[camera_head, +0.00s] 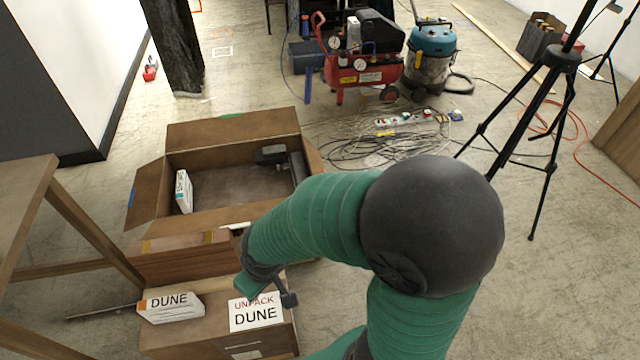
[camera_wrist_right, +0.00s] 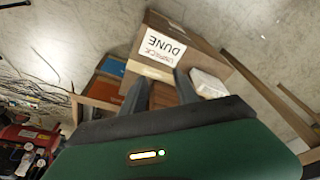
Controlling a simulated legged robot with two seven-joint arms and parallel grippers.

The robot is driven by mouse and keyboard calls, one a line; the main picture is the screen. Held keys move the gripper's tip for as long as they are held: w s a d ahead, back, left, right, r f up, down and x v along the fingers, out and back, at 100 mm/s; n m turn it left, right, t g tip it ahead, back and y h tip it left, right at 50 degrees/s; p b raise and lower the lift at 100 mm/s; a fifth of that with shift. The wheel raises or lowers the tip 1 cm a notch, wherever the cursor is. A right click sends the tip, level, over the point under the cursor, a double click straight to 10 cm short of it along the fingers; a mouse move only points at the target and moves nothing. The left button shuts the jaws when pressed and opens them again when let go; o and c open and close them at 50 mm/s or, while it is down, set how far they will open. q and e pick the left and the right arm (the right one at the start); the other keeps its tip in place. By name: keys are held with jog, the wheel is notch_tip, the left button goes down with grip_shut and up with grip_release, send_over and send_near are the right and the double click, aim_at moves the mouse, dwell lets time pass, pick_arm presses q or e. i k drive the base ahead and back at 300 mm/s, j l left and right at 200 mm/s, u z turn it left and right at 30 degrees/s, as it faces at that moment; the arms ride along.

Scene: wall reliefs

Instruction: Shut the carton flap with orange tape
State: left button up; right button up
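An open brown carton (camera_head: 230,190) stands on the floor at left centre. Its far flap (camera_head: 215,130) has green tape, and its left flap (camera_head: 146,195) has blue tape. Its near flap (camera_head: 195,219) is folded outward. Its right flap (camera_head: 311,158) is partly hidden by my right arm. I cannot clearly make out orange tape on any flap. My right gripper (camera_head: 268,278) is in front of the carton, over a closed box with a DUNE label. In the wrist view its two dark fingers (camera_wrist_right: 162,88) are apart with nothing between them. My left gripper is not in view.
The closed box (camera_head: 190,330) carries a white DUNE carton (camera_head: 170,307) and an UNPACK DUNE label (camera_head: 256,312). A wooden table (camera_head: 25,200) stands left. Floor at lower right is clear.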

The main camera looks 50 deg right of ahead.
aim_at(314, 156)
jog(key=z, duration=1.05)
